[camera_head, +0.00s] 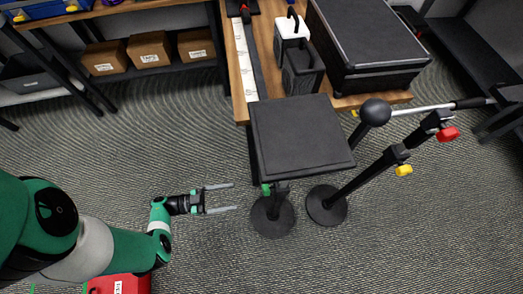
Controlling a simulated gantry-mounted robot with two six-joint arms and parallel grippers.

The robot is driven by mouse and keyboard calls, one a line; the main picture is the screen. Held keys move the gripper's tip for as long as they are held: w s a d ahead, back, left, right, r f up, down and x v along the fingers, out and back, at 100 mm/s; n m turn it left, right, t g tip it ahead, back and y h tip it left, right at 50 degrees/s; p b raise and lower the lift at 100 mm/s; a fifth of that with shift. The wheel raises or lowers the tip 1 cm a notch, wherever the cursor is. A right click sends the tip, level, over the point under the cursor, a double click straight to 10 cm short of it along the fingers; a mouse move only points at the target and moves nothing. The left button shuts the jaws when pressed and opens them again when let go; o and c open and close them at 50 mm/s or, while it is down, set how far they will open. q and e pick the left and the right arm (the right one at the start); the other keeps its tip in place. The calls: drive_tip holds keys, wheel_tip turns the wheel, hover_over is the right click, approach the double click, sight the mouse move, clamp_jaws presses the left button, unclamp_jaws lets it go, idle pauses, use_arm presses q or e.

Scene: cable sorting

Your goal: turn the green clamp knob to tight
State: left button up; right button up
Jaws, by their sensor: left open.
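The green clamp knob (266,190) shows just below the front left edge of a square black platform (300,135), by a stand with a round black base (273,216). The platform overhangs the knob's surroundings, so its clamp is partly hidden. I cannot tell from this view how tight the knob is. My left gripper (235,197) is open and empty. Its two grey fingers point right, toward the knob, with a small gap between the fingertips and the stand. My right gripper is not in view.
Another stand (327,205) to the right has a yellow knob (404,170) and a red knob (447,134) on its tilted pole. A wooden table (240,98) holds a black case (368,45). A red box (120,284) sits lower left. The carpet around my gripper is clear.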

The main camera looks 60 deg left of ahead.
sight(266, 190)
use_arm(q)
drive_tip(key=b+x, duration=0.1)
drive_tip(key=x, duration=1)
drive_tip(key=shift+w+b, duration=0.35)
drive_tip(key=shift+b, duration=0.05)
drive_tip(key=shift+r, duration=0.1)
clamp_jaws()
